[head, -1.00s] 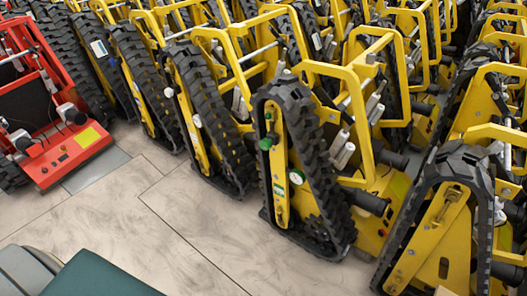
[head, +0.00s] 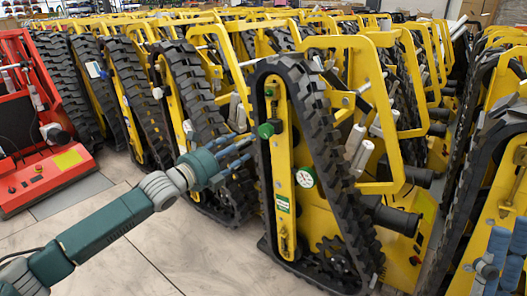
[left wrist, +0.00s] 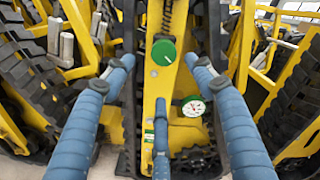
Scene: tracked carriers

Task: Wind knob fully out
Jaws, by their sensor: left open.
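The round green knob (head: 266,130) is on the upper yellow side plate of the nearest upright tracked carrier (head: 283,165). In the left wrist view the knob (left wrist: 164,52) has a pale line mark and appears between the fingertips. My left gripper (head: 243,146) is open, its blue fingers spread and pointing at the knob from the left. It looks short of the knob; I see no contact. A white dial with a green rim (head: 305,177) sits lower on the carrier. Blue fingers of my right gripper (head: 500,262) show at the lower right, partly cut off.
Rows of similar yellow carriers (head: 125,90) stand close behind and beside. A red machine (head: 50,180) stands at the left. Bare floor (head: 130,240) lies in front of the carriers, below my left arm.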

